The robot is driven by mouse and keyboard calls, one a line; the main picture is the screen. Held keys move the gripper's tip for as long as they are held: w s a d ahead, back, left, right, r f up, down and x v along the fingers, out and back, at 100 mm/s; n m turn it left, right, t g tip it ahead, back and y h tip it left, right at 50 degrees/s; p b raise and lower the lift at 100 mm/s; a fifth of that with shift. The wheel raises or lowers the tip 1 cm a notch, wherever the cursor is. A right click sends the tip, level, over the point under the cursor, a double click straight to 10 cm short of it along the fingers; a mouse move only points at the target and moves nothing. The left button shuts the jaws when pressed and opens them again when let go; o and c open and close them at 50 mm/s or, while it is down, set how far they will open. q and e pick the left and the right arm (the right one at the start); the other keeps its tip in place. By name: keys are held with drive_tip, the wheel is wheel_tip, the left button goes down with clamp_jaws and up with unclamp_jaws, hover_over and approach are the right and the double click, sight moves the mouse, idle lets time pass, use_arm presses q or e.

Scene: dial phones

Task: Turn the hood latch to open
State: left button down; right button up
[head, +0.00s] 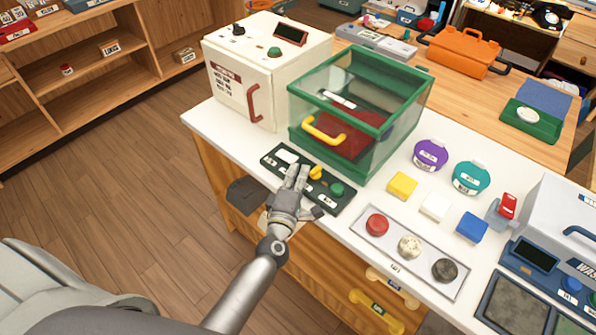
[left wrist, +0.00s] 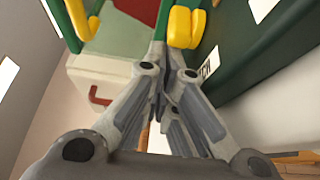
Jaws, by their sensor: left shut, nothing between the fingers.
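The glass hood (head: 365,105) with green edges stands on the white counter, closed, with a yellow handle (head: 323,131) on its front. In front of it lies a dark green control panel (head: 343,206) with a yellow latch (head: 316,172), a white switch and a green knob. My left gripper (head: 297,172) is shut and empty over the panel, just left of the latch. In the left wrist view the latch (left wrist: 181,28) shows just beyond the closed fingertips (left wrist: 162,75); I cannot tell whether they touch. My right gripper is not in view.
A white box (head: 262,65) with a red handle stands left of the hood. A tray (head: 368,247) with red, white and black knobs lies to the right, with coloured blocks behind it. A grey machine (head: 560,225) is at the far right. Open floor lies left.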

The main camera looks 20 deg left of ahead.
sight(316, 172)
use_arm(q)
drive_tip(key=shift+s+d, duration=0.1)
drive_tip(key=shift+s+d+p, duration=0.15)
drive_tip(key=shift+p, duration=0.2)
drive_tip(key=shift+s+d, duration=0.4)
drive_tip(key=shift+d, duration=0.2)
drive_tip(key=shift+s+d+p, duration=0.2)
drive_tip(key=shift+d+p, duration=0.15)
drive_tip(key=shift+d, duration=0.95)
drive_tip(key=shift+d, duration=0.15)
